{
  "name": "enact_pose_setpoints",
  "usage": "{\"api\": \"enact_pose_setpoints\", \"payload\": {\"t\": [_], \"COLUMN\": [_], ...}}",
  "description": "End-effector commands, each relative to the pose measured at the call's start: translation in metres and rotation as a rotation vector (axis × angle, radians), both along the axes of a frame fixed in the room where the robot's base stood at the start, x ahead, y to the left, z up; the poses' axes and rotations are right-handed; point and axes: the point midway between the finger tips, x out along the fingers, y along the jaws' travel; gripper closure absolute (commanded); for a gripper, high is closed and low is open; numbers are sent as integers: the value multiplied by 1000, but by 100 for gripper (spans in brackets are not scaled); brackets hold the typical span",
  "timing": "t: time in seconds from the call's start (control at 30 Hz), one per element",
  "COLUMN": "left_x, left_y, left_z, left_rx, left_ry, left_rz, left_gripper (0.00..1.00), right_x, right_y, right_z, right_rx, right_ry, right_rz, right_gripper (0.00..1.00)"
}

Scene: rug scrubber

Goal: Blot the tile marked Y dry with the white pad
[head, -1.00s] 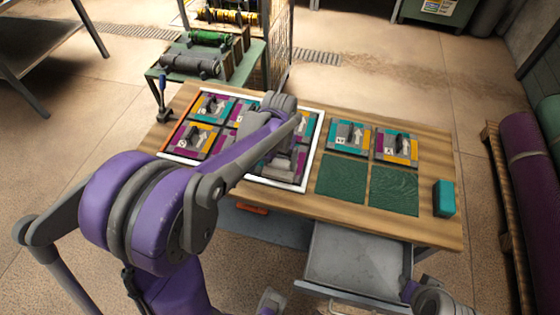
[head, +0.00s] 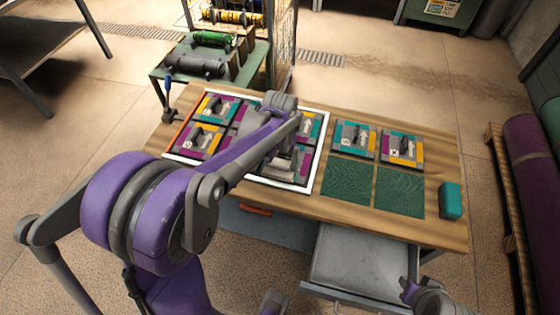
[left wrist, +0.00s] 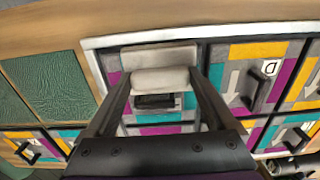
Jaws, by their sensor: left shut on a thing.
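My left gripper (left wrist: 163,88) is shut on the white pad (left wrist: 158,57), a pale block with a rounded grip. In the left wrist view the pad is over the far edge of a purple, teal and grey tile (left wrist: 160,117) with a dark handle. Whether it touches the tile is unclear. In the head view my left gripper (head: 286,160) is at the front right of the white-framed tray (head: 316,160), and my arm hides several tiles. I cannot make out which tile is marked Y. A tile marked D (left wrist: 262,80) lies beside the pad. Part of my right arm shows at the bottom right.
Two tiles (head: 354,140) (head: 401,149) lie right of the tray, behind two green textured squares (head: 349,182) (head: 399,192). A teal block (head: 451,200) stands at the table's right end. A grey drawer (head: 360,262) is open at the front. A green cart (head: 225,75) stands behind.

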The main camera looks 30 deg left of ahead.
Motion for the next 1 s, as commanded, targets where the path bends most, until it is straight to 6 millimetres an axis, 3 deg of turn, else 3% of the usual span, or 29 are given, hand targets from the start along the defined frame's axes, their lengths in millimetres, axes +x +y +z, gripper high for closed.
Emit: {"api": "enact_pose_setpoints", "payload": {"t": [0.3,0.4,1.0], "left_x": [2,1,4], "left_y": [0,0,-1], "left_z": [-3,16,25], "left_rx": [0,0,0], "left_ry": [0,0,0], "left_rz": [0,0,-1], "left_gripper": [78,78,78], "right_x": [1,1,3], "right_y": [0,0,0], "right_z": [5,6,14], "right_rx": [0,0,0], "right_ry": [-2,-3,-6], "right_rz": [0,0,0], "right_gripper": [73,73,73]}}
